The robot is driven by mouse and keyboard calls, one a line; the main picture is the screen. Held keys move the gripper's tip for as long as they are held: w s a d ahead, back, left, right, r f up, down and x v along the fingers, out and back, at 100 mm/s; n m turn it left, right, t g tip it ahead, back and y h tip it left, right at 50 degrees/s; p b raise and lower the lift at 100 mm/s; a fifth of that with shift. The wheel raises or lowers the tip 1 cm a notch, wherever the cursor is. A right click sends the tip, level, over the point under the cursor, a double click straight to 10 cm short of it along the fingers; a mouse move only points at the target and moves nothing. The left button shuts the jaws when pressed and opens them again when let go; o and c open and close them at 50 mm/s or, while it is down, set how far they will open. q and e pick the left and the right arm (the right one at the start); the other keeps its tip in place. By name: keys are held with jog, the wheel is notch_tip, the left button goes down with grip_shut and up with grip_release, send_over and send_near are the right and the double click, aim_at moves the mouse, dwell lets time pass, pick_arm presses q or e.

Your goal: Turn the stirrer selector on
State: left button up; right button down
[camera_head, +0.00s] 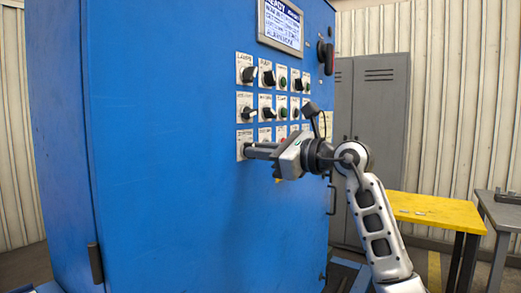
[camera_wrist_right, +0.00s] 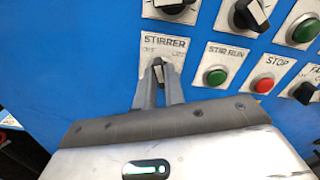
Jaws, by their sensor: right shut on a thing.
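The stirrer selector (camera_wrist_right: 158,72) is a small knob on a white plate labelled STIRRER, with OFF at left and ON at right, in the right wrist view. The knob points roughly upward, and I cannot tell its exact setting. My right gripper (camera_wrist_right: 159,80) is shut on it, one finger on each side. In the head view the right gripper (camera_head: 248,151) reaches the lower left plate (camera_head: 243,137) of the panel, and its fingers hide the knob. My left gripper is not in view.
The blue cabinet (camera_head: 170,200) carries rows of switches and a display (camera_head: 280,25). Beside the selector are a green STIR RUN button (camera_wrist_right: 216,76) and a red STOP button (camera_wrist_right: 262,84). Grey lockers (camera_head: 375,100) and a yellow table (camera_head: 432,211) stand at right.

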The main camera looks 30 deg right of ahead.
pick_arm(q)
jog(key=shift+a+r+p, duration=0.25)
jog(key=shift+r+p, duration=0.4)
jog(key=shift+p, duration=0.8)
pick_arm(e)
jog(key=shift+d+m, duration=0.15)
jog(key=shift+m, duration=4.95)
jog(key=shift+w, duration=0.1)
jog(key=c, duration=1.5)
grip_release()
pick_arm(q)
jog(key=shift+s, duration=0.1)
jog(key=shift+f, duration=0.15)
pick_arm(e)
jog(key=shift+d, duration=0.1)
